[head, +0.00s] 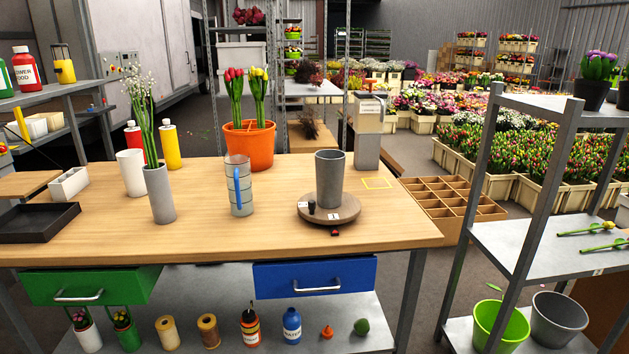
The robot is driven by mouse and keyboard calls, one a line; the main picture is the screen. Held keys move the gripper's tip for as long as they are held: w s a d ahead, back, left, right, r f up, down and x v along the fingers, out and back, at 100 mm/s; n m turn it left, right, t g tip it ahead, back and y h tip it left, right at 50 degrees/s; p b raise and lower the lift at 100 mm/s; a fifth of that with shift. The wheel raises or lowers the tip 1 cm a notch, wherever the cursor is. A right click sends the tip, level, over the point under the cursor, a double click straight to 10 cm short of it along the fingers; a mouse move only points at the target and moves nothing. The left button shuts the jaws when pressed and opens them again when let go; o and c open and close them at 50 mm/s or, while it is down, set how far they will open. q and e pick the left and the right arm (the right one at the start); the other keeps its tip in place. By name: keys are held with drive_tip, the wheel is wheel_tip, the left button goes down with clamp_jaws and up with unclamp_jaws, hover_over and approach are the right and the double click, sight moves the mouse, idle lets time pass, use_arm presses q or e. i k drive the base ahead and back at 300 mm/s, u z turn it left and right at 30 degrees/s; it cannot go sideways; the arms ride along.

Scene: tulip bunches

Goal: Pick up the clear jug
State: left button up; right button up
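The clear jug (245,208) stands upright near the middle of the wooden table (365,226). It is see-through, with a blue strip on its side and faint ring marks. An orange pot (250,142) with red and yellow tulips stands behind it. A grey cylindrical vase (160,196) with white-flowered stems is to its left. A grey cup (330,180) on a round turntable (345,212) is to its right. Neither of my grippers shows in the head view.
A black tray (40,232) lies at the table's left end. A white cylinder (131,174) and red and yellow bottles (170,147) stand at back left. A green drawer (90,286) and a blue drawer (315,277) are under the front edge. Bare tabletop lies in front of the jug.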

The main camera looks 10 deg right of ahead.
sight(237, 167)
drive_tip(key=z, duration=0.15)
drive_tip(key=i, duration=1.65)
drive_tip(key=u, duration=0.2)
